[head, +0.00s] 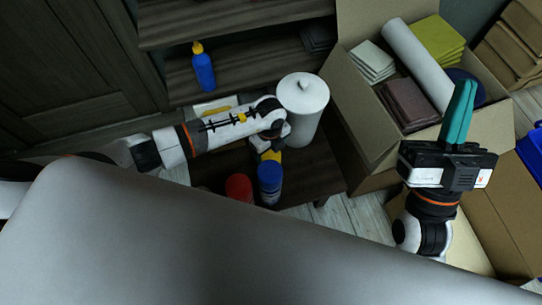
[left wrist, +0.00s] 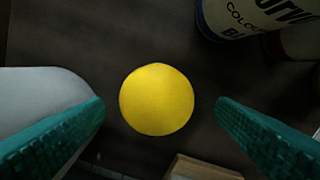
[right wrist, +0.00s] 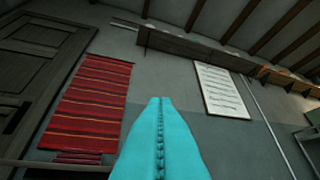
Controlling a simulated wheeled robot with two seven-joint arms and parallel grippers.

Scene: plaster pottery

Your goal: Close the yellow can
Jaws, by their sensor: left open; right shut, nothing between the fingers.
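A round, plain yellow top, apparently of the yellow can (left wrist: 157,99), lies midway between the open teal fingers of my left gripper (left wrist: 160,106) in the left wrist view. The fingers are apart from it on both sides. I cannot tell whether this face is a lid. In the head view a small yellow part (head: 271,156) shows beneath my left gripper, which hides the rest. My right gripper (head: 462,88) is raised at the right, shut and empty, its fingers pointing up; they fill the middle of the right wrist view (right wrist: 155,100).
A blue can (head: 270,177) and a red can (head: 238,188) stand close by on the dark low shelf (head: 322,180). A white lidded jar (head: 304,98) stands just behind. A blue bottle (head: 203,70) is on the shelving. Cardboard boxes (head: 362,120) crowd the right side.

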